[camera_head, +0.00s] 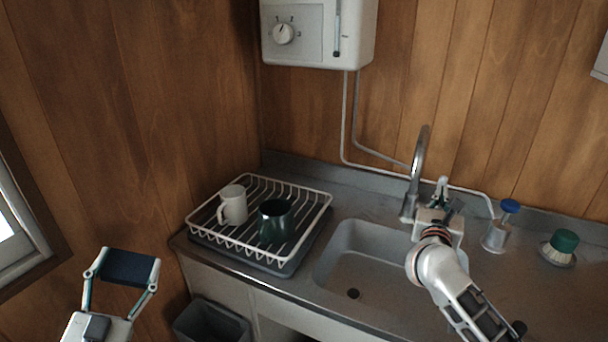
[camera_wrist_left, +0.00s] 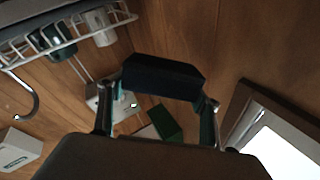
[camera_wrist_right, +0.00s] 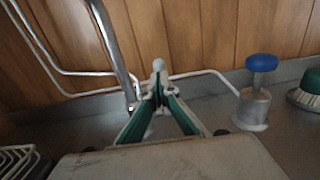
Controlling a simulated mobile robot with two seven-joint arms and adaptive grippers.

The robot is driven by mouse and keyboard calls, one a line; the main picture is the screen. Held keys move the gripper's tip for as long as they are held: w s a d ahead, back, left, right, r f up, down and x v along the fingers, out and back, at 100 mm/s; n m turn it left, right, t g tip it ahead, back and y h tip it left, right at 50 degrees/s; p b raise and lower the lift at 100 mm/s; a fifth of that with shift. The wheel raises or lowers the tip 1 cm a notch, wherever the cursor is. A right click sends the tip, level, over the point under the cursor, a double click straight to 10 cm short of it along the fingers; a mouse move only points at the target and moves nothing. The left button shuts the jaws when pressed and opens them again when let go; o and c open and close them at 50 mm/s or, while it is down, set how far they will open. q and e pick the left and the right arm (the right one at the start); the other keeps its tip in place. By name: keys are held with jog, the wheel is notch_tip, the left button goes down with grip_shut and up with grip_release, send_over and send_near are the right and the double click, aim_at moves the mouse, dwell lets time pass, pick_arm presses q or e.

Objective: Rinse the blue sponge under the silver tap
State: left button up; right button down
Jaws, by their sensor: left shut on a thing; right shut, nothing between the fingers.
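The dark blue sponge (camera_head: 130,267) is held between the fingers of my left gripper (camera_head: 125,272), in the air left of the counter and away from the sink. It also spans the fingers in the left wrist view (camera_wrist_left: 162,76). The silver tap (camera_head: 421,150) rises behind the sink (camera_head: 345,262), its spout curving over at the top. No water shows at it. My right gripper (camera_head: 442,188) is shut and empty just right of the tap. In the right wrist view its fingertips (camera_wrist_right: 158,80) meet beside the tap column (camera_wrist_right: 113,45); I cannot tell whether they touch any tap part.
A white wire rack (camera_head: 318,212) with a white mug (camera_head: 233,205) and a dark green mug (camera_head: 275,222) stands left of the sink. A blue-topped dispenser (camera_head: 497,232) and a green-topped brush (camera_head: 560,247) stand right. A bin (camera_head: 212,322) is below the counter; a heater (camera_head: 318,35) hangs above.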

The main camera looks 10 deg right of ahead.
aim_at(444, 183)
jog(key=shift+x, duration=0.85)
jog(key=shift+w, duration=0.1)
pick_arm(q)
jog(key=shift+s, duration=0.1)
pick_arm(e)
jog(key=shift+w+d+r, duration=0.2)
jog(key=shift+w+d, duration=0.2)
jog(key=shift+w, duration=0.05)
pick_arm(q)
jog(key=shift+s, duration=0.1)
pick_arm(e)
jog(key=shift+s+r, duration=0.1)
jog(key=shift+r, duration=0.05)
jog(key=shift+a, duration=0.1)
